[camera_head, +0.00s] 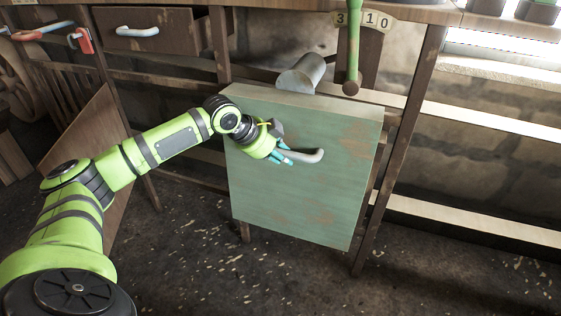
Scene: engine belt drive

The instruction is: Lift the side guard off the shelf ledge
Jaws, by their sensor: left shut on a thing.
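The side guard (300,195) is a worn, pale green box-like panel with brown patches, upright at the middle of the head view in front of the bench frame. A grey bar handle (308,156) is fixed to its front face. My left gripper (284,155) comes in from the left and is shut on the left end of this handle. The guard's lower edge appears above the floor, and the ledge behind it is hidden, so I cannot tell whether the two touch. My right gripper is not in view.
A grey cylinder (301,73) shows just above the guard's top edge. A green rod (353,45) hangs down near the guard's top right. A wooden bench post (400,145) stands close on the right. A drawer (155,30) is at upper left. The floor in front is clear.

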